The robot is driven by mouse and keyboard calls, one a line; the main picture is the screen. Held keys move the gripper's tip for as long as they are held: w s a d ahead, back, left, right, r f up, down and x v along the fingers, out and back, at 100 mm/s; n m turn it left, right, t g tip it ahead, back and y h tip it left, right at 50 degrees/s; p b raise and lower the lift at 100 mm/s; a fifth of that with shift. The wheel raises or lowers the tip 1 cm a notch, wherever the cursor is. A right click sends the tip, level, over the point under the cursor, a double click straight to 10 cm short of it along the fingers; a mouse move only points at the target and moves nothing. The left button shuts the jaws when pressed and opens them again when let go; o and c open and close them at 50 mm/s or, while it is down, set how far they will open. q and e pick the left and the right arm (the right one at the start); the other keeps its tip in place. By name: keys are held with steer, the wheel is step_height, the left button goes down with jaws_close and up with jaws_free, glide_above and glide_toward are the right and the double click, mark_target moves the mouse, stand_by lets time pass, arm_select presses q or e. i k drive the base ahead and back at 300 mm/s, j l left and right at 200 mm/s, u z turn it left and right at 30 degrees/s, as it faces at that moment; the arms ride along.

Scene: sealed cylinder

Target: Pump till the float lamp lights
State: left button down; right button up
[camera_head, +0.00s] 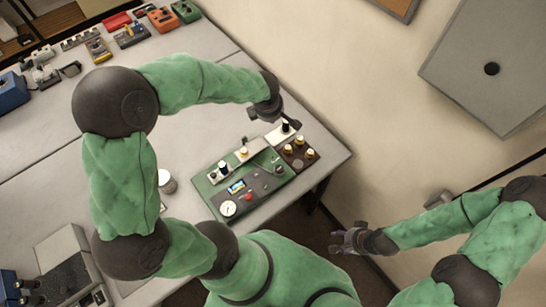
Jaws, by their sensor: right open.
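A green board (211,192) lies on the table's right part. On it a dark panel (262,184) carries a white round gauge (228,209), a red button (248,197) and a small lit display (237,186). A pale bar with black and yellow knobs runs along its back. I cannot tell which part is the float lamp or the pump. My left gripper (288,119) hangs by the board's far end, close to a black-topped knob (285,127); whether it touches is unclear, and its jaws are too small to read. My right gripper (346,240) is open and empty, off the table's right side.
A brown block with several yellow knobs (298,153) sits near the table's right edge. A white cup (167,182) stands left of the board. A microscope (62,270) is at lower left. Small devices line the far edge. Table between is clear.

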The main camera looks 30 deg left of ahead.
mark_target(279, 169)
steer(key=l+u, duration=0.1)
steer(key=u, duration=0.25)
steer(key=k+u, duration=0.1)
steer(key=u, duration=0.25)
steer(key=k+l+u, duration=0.1)
steer(key=u, duration=0.25)
